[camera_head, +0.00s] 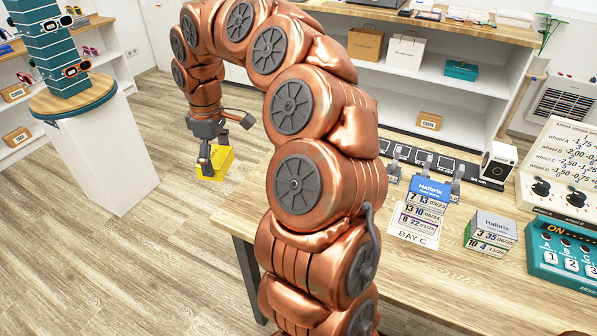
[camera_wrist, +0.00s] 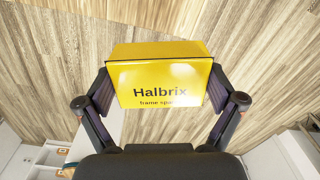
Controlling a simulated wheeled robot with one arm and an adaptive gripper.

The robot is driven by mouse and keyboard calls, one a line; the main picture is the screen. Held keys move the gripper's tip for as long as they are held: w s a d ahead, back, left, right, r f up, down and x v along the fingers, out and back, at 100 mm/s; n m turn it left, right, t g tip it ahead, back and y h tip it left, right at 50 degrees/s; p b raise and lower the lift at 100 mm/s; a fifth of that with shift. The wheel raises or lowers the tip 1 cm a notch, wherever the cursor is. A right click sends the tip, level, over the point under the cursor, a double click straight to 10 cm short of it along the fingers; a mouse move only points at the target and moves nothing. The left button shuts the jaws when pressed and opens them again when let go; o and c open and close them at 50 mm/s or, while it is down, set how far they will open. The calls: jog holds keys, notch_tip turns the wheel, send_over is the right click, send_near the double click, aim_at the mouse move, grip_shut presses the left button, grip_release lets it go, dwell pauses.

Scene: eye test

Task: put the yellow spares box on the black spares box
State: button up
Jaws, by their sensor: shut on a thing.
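My gripper (camera_head: 215,148) is shut on the yellow spares box (camera_head: 217,164), which hangs in the air left of the table, over the floor in the head view. In the wrist view the yellow box (camera_wrist: 160,75) sits between both fingers, its face reading "Halbrix" and "frame spares". The fingers touch its left and right sides. I make out no black spares box in either view; my arm covers part of the table.
On the wooden table (camera_head: 455,262) stand a blue-topped Halbrix stack (camera_head: 430,190) by a BAY C card (camera_head: 413,238), a grey-topped Halbrix stack (camera_head: 497,224), and a teal button box (camera_head: 565,255). A white pedestal (camera_head: 105,150) stands left. Clear floor lies between.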

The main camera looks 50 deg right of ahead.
jog(key=s+d+f+n+b, duration=0.1)
jog(key=s+d+n+b, duration=0.1)
jog(key=s+d+n, duration=0.7)
jog(key=s+d+f+n+b, duration=0.1)
jog(key=s+d+n, duration=0.35)
jog(key=s, duration=0.95)
jog(key=shift+n, duration=0.55)
jog(key=w+d, duration=0.2)
jog(key=w, duration=0.3)
jog(key=w+d+f+p, duration=0.1)
jog(key=w+d, duration=0.1)
jog(key=w, duration=0.2)
jog(key=w+d, duration=0.1)
jog(key=w, duration=0.4)
jog(key=shift+w+d+f, duration=0.3)
jog(key=shift+d+f, duration=0.05)
jog(key=shift+d, duration=0.05)
jog(key=shift+f+p, duration=0.3)
jog(key=shift+f, duration=1.45)
jog(key=shift+f, duration=0.15)
jog(key=o, duration=0.9)
jog(key=shift+c, duration=0.2)
